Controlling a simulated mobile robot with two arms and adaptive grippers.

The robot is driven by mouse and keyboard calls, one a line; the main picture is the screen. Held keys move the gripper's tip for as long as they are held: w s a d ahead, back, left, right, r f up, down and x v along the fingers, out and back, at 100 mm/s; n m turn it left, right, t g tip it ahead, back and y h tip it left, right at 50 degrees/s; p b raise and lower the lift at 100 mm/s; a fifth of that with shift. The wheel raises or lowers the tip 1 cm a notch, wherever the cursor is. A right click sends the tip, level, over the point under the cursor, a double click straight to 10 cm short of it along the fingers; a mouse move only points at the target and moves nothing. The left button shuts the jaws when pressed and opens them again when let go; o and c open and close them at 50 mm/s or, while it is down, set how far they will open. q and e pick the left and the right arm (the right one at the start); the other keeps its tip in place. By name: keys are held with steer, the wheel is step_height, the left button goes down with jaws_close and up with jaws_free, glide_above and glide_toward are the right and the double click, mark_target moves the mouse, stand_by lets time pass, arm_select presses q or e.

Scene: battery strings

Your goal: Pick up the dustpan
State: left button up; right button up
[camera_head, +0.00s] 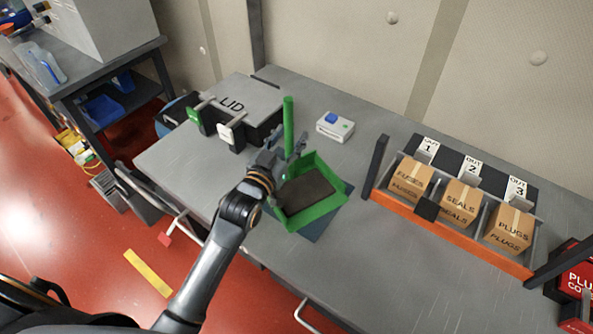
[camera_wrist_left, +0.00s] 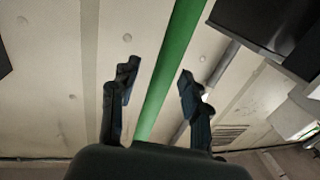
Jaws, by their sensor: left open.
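The green dustpan (camera_head: 321,212) sits on a dark blue-grey mat (camera_head: 319,230) on the grey workbench, with a dark flat patch inside its pan. Its green handle (camera_head: 288,112) stands upright at the pan's back left. My left gripper (camera_head: 290,153) is at the lower part of the handle, reaching in from the front left and partly covering the pan's left edge. In the left wrist view the open fingers (camera_wrist_left: 157,86) stand on either side of the green handle (camera_wrist_left: 172,70), with visible gaps. My right gripper is not in view.
A grey box marked LID (camera_head: 245,100) stands left of the handle. A small white device (camera_head: 335,127) lies behind the pan. An orange-fronted rack (camera_head: 470,243) with cartons stands to the right. The bench front (camera_head: 390,285) is clear.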

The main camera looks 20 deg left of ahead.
arm_select(q)
steer(key=shift+s, duration=0.1)
steer(key=shift+c, duration=1.3)
jaws_close()
steer(key=shift+r, duration=0.15)
